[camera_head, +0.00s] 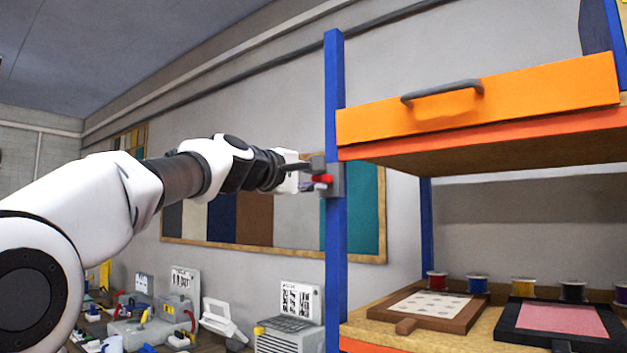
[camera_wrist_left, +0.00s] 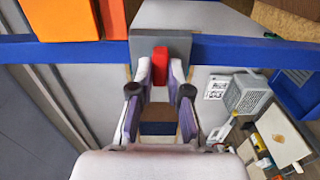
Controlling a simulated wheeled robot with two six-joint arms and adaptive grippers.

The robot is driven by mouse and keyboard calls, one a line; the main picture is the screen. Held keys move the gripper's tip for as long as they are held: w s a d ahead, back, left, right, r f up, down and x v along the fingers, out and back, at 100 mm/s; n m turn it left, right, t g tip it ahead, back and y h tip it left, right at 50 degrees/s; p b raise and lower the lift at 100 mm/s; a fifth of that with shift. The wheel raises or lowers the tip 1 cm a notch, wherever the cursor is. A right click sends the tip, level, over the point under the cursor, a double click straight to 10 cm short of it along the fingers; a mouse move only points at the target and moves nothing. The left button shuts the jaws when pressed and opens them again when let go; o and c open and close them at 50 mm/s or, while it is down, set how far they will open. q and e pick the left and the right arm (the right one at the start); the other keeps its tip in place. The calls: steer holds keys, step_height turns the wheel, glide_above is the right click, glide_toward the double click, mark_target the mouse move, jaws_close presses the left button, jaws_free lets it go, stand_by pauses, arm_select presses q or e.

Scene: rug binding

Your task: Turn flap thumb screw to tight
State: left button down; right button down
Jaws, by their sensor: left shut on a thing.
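The flap thumb screw is a small red piece (camera_head: 322,179) on a grey block (camera_head: 336,181) fixed to the blue upright post (camera_head: 335,250). In the left wrist view the red thumb screw (camera_wrist_left: 160,66) stands in front of the grey block (camera_wrist_left: 178,43). My left gripper (camera_head: 312,179) reaches the post from the left and is shut on the red thumb screw. In the left wrist view its fingertips (camera_wrist_left: 160,72) are on both sides of the screw and hide part of its sides. My right gripper is in neither view.
An orange drawer front (camera_head: 480,100) with a dark handle (camera_head: 441,92) is right of the post. A lower shelf (camera_head: 440,337) carries framed samples and several thread spools. A cluttered bench stands behind at lower left. Open air surrounds my left arm.

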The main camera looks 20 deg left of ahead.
arm_select(q)
steer(key=shift+r, duration=0.15)
steer(key=c, duration=1.4)
jaws_free()
steer(key=shift+o, duration=1.4)
steer(key=shift+w, duration=0.1)
